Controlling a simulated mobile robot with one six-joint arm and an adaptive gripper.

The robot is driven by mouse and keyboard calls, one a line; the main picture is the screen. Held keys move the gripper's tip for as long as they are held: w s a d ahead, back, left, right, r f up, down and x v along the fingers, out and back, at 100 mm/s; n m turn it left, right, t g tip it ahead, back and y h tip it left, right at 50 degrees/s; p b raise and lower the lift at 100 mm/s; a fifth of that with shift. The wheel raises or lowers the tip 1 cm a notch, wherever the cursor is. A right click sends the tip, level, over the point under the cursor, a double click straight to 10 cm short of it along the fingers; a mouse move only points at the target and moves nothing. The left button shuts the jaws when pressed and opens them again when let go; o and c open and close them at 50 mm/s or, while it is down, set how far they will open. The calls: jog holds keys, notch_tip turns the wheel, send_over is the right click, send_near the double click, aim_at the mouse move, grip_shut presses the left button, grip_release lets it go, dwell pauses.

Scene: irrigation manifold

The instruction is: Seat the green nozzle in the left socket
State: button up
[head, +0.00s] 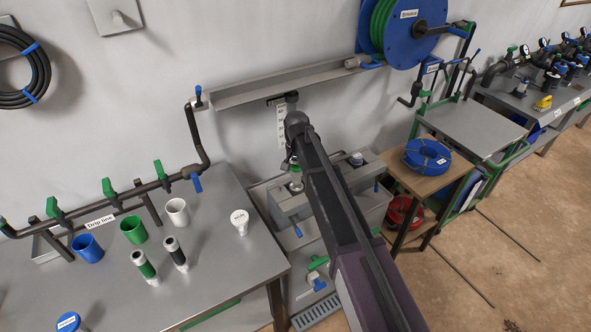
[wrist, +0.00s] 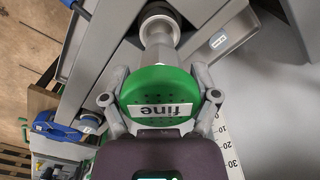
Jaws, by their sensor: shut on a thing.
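The green nozzle (wrist: 158,88) has a round head labelled "fine" and a pale metal stem. In the wrist view my gripper (wrist: 160,98) is shut on its head, one finger on each side. The stem points to a dark ring (wrist: 160,12) at the top of the view; I cannot tell how deep it sits. In the head view a bit of the green nozzle (head: 296,169) shows above the left part of the grey manifold block (head: 292,207), at the left socket. My arm covers the middle of the block. The right socket (head: 356,158) shows beyond my arm.
The left bench (head: 215,275) holds blue, green and white cups (head: 177,212), two banded cylinders (head: 145,265), a white-topped nozzle (head: 240,221) and a blue-topped one (head: 70,322). A grey trough (head: 290,83) runs along the wall above. A blue coil (head: 427,157) lies on a wooden stand at right.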

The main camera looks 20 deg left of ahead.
aim_at(296, 180)
jog(key=shift+f+b, duration=2.5)
dwell(3.5)
jog(key=o, duration=1)
jog(key=shift+r, duration=0.1)
jog(key=shift+r+p, duration=3.45)
jog(key=shift+p, duration=0.1)
